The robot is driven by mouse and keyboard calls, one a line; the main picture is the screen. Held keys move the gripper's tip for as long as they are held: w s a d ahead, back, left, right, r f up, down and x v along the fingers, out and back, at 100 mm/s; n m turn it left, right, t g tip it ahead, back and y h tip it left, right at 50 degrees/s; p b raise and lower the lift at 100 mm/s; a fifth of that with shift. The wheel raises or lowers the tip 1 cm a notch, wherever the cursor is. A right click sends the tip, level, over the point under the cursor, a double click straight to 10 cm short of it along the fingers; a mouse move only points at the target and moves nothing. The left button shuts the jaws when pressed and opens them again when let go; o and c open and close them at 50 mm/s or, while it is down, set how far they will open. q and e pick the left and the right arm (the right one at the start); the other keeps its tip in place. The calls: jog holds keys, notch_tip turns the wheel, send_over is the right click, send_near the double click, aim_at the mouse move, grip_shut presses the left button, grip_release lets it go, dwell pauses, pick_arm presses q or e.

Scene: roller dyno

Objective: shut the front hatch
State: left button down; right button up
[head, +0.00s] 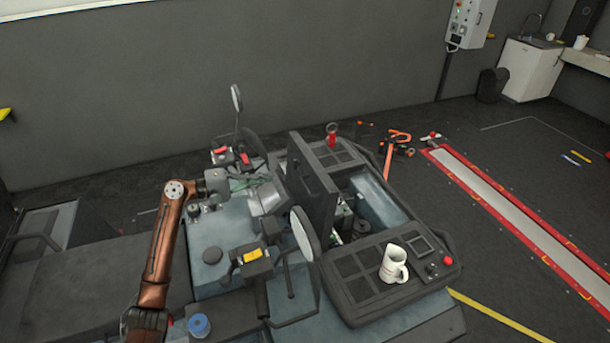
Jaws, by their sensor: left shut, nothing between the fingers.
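The front hatch (318,185) is a dark flat panel standing nearly upright on the front of the grey-blue vehicle. Beside it, to the right, the compartment (378,205) is open, with some parts visible inside. My left arm comes up from the bottom left. Its gripper (238,187) is shut and empty over the handlebar area, left of the hatch and apart from it. The fingertips are small and hard to make out against the cables there. My right gripper is not in view.
A white mug (392,264) stands on the vehicle's front right deck, and a red object (332,135) on the far deck. Round mirrors (303,235) (237,98) stick up near the handlebar. A blue roll (200,325) lies at bottom left.

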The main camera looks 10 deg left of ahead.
pick_arm(q)
jog(key=p, duration=0.3)
send_near(313, 170)
jog(key=x, duration=0.5)
jog(key=shift+x, duration=0.9)
jog(key=shift+r, duration=0.1)
